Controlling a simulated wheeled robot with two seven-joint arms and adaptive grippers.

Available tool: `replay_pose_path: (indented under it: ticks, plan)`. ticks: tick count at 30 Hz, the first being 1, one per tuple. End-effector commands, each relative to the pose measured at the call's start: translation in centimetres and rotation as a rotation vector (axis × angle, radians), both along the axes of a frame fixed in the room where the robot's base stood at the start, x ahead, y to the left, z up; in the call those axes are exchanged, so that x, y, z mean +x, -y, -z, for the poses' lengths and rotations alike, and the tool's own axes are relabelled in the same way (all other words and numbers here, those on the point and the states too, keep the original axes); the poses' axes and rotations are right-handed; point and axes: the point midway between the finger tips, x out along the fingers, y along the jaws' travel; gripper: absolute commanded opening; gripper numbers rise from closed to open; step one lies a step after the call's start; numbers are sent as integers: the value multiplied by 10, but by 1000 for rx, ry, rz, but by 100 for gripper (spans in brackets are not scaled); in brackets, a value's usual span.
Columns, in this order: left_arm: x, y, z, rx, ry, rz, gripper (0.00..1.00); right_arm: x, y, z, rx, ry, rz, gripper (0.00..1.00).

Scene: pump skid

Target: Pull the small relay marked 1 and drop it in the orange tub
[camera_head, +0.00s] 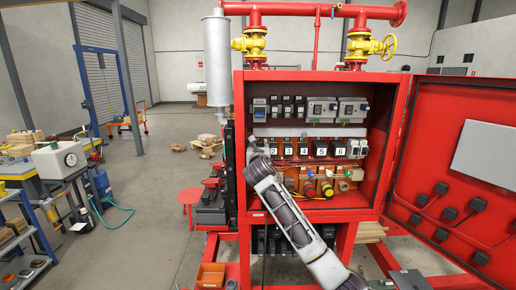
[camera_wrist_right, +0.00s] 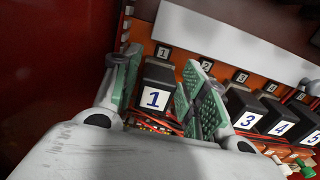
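The small relay marked 1 (camera_wrist_right: 157,86) is a dark block with a white label, seated in the row in the red cabinet. In the wrist view it stands between the two green-padded fingers of my right gripper (camera_wrist_right: 165,85), with narrow gaps beside it; the fingers look open around it. In the head view my right gripper (camera_head: 258,150) is at the left end of the relay row and hides this relay. The orange tub (camera_head: 211,275) is low at the left of the skid, in front of the cabinet. My left gripper is not in view.
Relays marked 3 (camera_wrist_right: 247,119), 4 (camera_wrist_right: 282,128) and others sit close to the right of my fingers. The cabinet's red side wall (camera_wrist_right: 60,60) is close on the left. The open cabinet door (camera_head: 455,165) stands at the right. The floor left of the skid is mostly clear.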

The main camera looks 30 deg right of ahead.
Motion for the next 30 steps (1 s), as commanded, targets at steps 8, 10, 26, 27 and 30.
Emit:
replay_pose_path:
  ticks: [8, 10, 26, 27, 30]
  plan:
    - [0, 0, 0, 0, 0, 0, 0, 0, 0, 0, 0, 0, 0, 28]
    - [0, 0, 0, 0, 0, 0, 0, 0, 0, 0, 0, 0, 0, 19]
    - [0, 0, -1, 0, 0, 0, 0, -2, -2, 0, 0, 0, 0, 8]
    - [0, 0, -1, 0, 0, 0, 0, -3, -2, 0, 0, 0, 0, 8]
    - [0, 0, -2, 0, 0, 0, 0, -3, -2, 1, 1, -1, 0, 8]
